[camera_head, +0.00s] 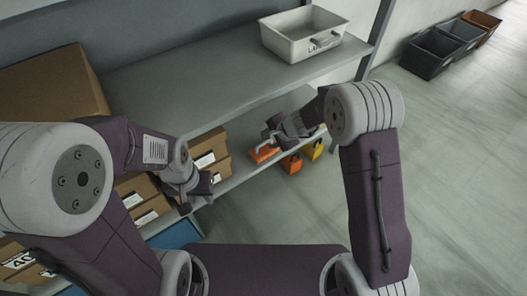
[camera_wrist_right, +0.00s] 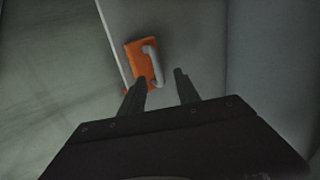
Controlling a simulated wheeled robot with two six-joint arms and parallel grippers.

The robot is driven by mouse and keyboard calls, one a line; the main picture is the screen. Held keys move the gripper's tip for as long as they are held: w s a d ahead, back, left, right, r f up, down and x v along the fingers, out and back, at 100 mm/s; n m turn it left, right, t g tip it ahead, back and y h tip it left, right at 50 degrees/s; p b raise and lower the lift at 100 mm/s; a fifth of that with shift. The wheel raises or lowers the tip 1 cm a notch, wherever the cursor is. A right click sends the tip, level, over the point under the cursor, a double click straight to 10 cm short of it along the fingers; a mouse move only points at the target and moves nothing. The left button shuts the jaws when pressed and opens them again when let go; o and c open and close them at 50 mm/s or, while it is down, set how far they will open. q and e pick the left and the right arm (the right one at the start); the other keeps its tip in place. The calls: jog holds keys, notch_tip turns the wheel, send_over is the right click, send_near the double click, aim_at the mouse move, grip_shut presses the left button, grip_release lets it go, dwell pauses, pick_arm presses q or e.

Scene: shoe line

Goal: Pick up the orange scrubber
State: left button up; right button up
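The orange scrubber (camera_head: 259,154) lies on the lower shelf, near its front edge, partly hidden by my right gripper. In the right wrist view, the orange scrubber (camera_wrist_right: 137,62) has a grey curved handle on top and sits just beyond the fingertips. My right gripper (camera_wrist_right: 160,80) is open, with nothing between its fingers; in the head view, it (camera_head: 270,138) hangs over the scrubber. My left gripper (camera_head: 184,206) is in front of the shelf by the cardboard boxes; its fingers are too small to read.
Cardboard boxes (camera_head: 207,150) fill the lower shelf to the left. Orange and yellow items (camera_head: 313,150) hang or stand at the shelf's front edge. The upper shelf (camera_head: 190,85) carries a white bin (camera_head: 290,42) and a large box (camera_head: 55,82). Dark bins (camera_head: 432,52) stand on the floor.

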aim_at(265, 143)
jog(key=b+x, duration=0.2)
jog(key=x, duration=0.3)
jog(key=shift+s+d+f, duration=0.1)
jog(key=shift+s+f, duration=0.05)
jog(key=shift+f, duration=0.1)
grip_shut()
jog(key=shift+r, duration=0.1)
dwell(1.0)
